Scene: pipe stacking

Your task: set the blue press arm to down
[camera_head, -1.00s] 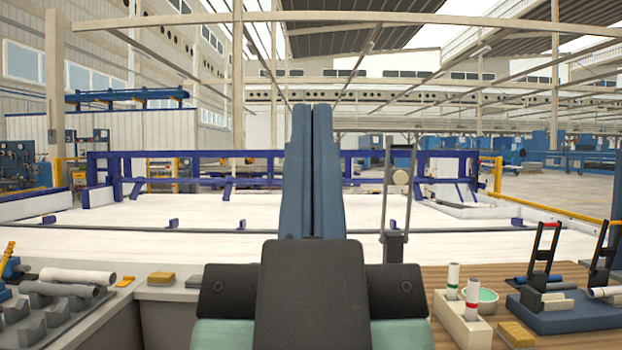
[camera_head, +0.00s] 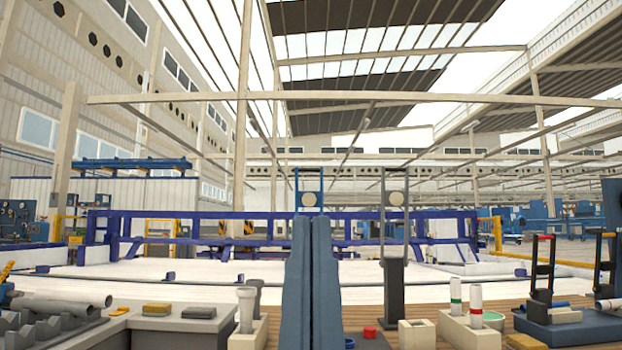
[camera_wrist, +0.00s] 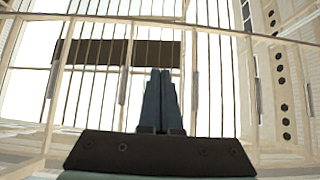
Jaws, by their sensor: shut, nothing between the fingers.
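The blue press arm (camera_head: 309,175) shows in the head view as a narrow upright frame with a pale round disc, just above my fingertips. It stands raised. Its lower part and base are hidden behind my fingers. My gripper (camera_head: 312,222) is shut and empty, its two long blue-grey fingers together and pointing up in front of the press. I cannot tell whether it touches the press. In the wrist view my gripper (camera_wrist: 160,74) points at the roof beams, and no press shows there.
A similar grey press (camera_head: 394,225) stands upright to the right. Near it are a pale block with red- and green-banded tubes (camera_head: 465,325) and black lever clamps (camera_head: 541,270). A pale holder with a grey pipe (camera_head: 246,310) is left of my fingers. A pipe rack (camera_head: 35,335) is far left.

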